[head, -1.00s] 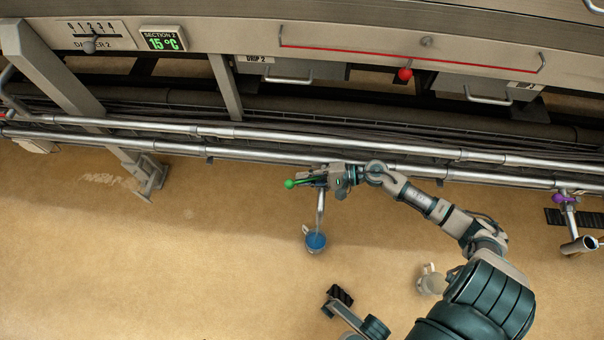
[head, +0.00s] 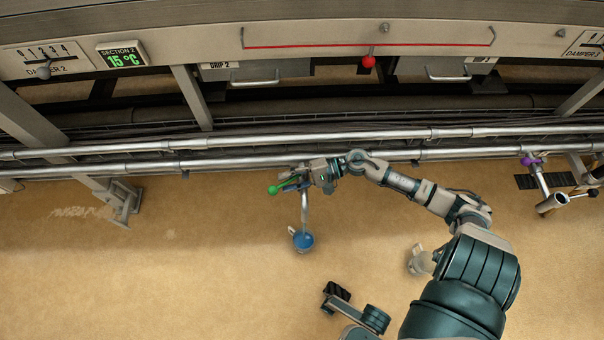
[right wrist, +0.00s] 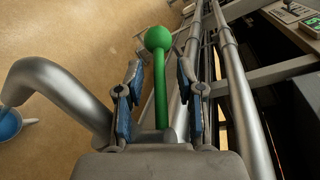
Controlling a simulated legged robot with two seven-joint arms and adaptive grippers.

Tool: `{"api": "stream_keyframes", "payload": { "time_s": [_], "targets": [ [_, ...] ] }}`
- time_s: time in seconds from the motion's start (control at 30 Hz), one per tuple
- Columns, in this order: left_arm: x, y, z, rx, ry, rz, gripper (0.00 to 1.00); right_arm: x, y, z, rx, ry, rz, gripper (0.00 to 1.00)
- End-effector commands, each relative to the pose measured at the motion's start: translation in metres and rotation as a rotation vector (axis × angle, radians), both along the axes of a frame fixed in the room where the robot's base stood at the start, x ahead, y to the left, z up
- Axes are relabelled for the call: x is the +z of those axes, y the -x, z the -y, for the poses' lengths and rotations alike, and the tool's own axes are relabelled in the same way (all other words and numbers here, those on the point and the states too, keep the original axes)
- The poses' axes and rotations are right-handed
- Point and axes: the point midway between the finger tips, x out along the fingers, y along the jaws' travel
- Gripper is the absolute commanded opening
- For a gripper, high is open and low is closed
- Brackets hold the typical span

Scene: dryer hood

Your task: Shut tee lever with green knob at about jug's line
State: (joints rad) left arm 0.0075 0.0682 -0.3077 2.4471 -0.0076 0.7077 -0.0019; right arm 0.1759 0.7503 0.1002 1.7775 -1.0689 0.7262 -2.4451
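The tee lever is a green rod with a round green knob (head: 273,190); the knob also shows at the top middle of the right wrist view (right wrist: 158,39). My right gripper (head: 296,181) reaches the lever from the right in the head view. In the right wrist view its blue-padded fingers (right wrist: 156,98) stand apart on both sides of the green rod, with gaps visible. The tee's grey spout (head: 304,208) points down towards a white jug with blue contents (head: 302,240), partly visible in the right wrist view (right wrist: 10,122). My left gripper is not clearly seen.
Long metal pipes (head: 240,162) run just behind the lever. Another tee with a purple lever (head: 533,161) is at the right. A second white jug (head: 418,262) stands beside my right arm.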

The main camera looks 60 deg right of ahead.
Motion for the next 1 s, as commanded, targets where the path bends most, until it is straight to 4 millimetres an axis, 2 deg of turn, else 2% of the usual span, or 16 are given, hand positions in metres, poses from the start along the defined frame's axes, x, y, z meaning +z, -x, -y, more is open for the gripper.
{"api": "stream_keyframes", "payload": {
  "time_s": [0.3, 0.5, 0.87, 0.97, 1.0],
  "targets": [
    [0.0, 0.0, -0.001, 0.0, 0.002, 0.001, 0.0, 0.015, 0.049, 0.046, 0.001, 0.004, -0.003, 0.37],
    [0.0, 0.0, -0.002, -0.001, 0.003, 0.001, 0.0, 0.021, 0.068, 0.064, 0.002, 0.004, -0.002, 0.37],
    [0.0, -0.002, 0.0, -0.001, 0.0, 0.0, 0.0, 0.022, 0.072, 0.07, 0.004, 0.003, 0.0, 0.37],
    [-0.001, -0.003, 0.0, -0.001, 0.0, -0.002, 0.0, 0.023, 0.072, 0.064, 0.002, -0.032, -0.015, 0.37],
    [-0.001, -0.003, 0.0, -0.001, 0.0, -0.002, 0.0, 0.024, 0.073, 0.056, 0.0, -0.079, -0.037, 0.37]
  ]
}}
